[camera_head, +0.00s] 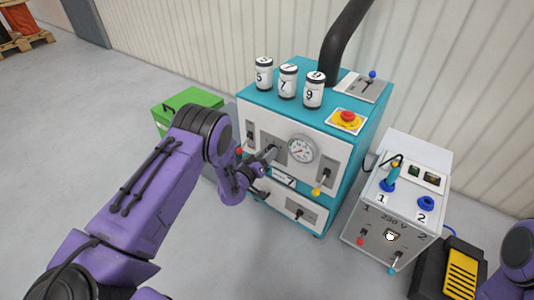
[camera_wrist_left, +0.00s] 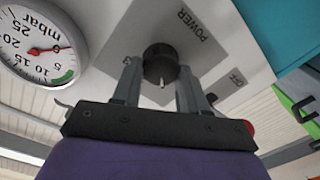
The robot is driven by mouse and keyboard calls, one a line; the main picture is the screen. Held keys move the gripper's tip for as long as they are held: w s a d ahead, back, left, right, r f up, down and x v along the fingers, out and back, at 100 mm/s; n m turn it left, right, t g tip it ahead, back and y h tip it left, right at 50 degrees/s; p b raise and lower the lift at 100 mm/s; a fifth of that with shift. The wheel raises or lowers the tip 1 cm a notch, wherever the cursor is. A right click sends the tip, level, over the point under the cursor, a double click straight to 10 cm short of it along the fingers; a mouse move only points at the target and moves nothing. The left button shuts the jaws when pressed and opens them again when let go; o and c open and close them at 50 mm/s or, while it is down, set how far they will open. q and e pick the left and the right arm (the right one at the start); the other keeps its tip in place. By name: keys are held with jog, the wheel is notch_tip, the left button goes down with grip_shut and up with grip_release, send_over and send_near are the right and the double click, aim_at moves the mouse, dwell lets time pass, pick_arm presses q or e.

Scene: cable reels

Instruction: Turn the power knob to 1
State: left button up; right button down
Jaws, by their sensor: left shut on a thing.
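The power knob (camera_wrist_left: 160,62) is a round black knob on a grey plate marked POWER, OFF and what looks like 3. Its white mark points down in the left wrist view. My left gripper (camera_wrist_left: 160,82) is shut on the knob, one finger on each side. In the head view my left gripper (camera_head: 264,156) reaches the front of the teal machine (camera_head: 340,190), left of the gauge, and mostly hides the knob. A 1 on the plate cannot be made out. My right gripper is out of view; only part of my right arm shows at the lower right.
A round mbar gauge (camera_head: 301,149) sits close beside the knob; it also shows in the left wrist view (camera_wrist_left: 38,45). A yellow-tipped lever (camera_head: 318,189) and red emergency button (camera_head: 347,116) are nearby. A 230 V box (camera_head: 395,210) stands right; a green box (camera_head: 187,103) is behind left.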

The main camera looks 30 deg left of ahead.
pick_arm(q)
jog(key=shift+s+f+n, duration=0.1)
jog(key=shift+n, duration=0.4)
jog(key=o, duration=1.1)
jog(key=shift+c, duration=0.2)
jog(key=s+a+p, duration=0.1)
jog(key=s+p, duration=0.1)
jog(key=s, duration=0.8)
jog(key=shift+s+a+r, duration=0.2)
jog(key=shift+a, duration=0.05)
